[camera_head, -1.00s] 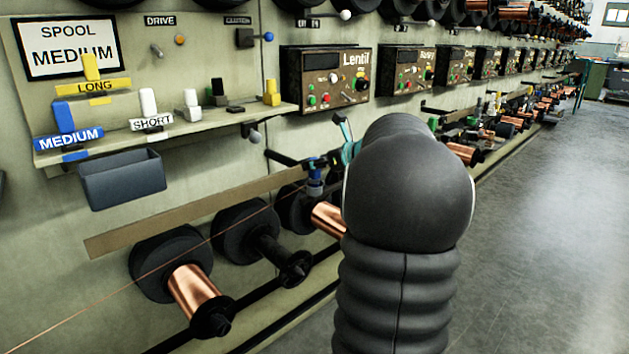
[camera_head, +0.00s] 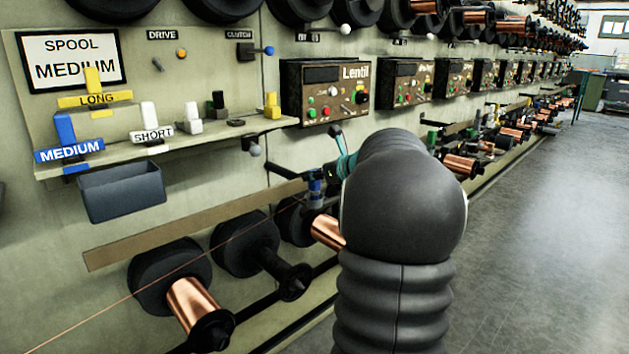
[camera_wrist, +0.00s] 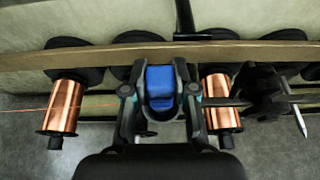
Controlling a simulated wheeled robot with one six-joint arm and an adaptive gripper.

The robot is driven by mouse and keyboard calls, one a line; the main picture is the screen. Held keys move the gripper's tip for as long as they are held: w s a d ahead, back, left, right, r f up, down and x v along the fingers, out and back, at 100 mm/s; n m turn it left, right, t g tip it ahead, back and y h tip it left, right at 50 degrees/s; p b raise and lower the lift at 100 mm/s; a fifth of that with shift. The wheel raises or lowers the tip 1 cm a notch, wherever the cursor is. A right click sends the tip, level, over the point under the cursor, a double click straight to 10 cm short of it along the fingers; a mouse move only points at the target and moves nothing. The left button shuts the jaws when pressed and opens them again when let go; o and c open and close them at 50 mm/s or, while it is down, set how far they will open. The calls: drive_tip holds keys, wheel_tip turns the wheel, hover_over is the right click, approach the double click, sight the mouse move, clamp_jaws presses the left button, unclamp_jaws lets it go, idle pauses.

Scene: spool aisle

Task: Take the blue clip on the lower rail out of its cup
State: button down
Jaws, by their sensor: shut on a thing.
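In the wrist view my gripper (camera_wrist: 160,100) is shut on the blue clip (camera_wrist: 160,78), with one dark finger on each side of it. The clip sits in front of the tan lower rail (camera_wrist: 70,58). In the head view the blue clip (camera_head: 316,192) shows small beside my gripper (camera_head: 335,168), near the right end of the tan rail (camera_head: 150,236). My arm hides much of the gripper there. The clip's cup cannot be made out clearly, so I cannot tell how far the clip sits in it.
Copper spools (camera_head: 192,305) and black reels stand out below the rail; copper spools flank the gripper in the wrist view (camera_wrist: 66,104). A grey bin (camera_head: 122,192) hangs under the clip shelf (camera_head: 200,140). The aisle floor (camera_head: 540,230) at right is clear.

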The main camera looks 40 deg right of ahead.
wheel_tip(320, 180, up, 4)
drive_tip(key=shift+d+r+p, duration=0.15)
drive_tip(key=shift+r+p, duration=0.1)
drive_tip(key=shift+p, duration=0.45)
drive_tip(key=d+r+p, duration=0.3)
drive_tip(key=d+r, duration=0.3)
drive_tip(key=d, duration=0.5)
drive_tip(key=shift+d, duration=0.2)
drive_tip(key=shift+r, duration=0.15)
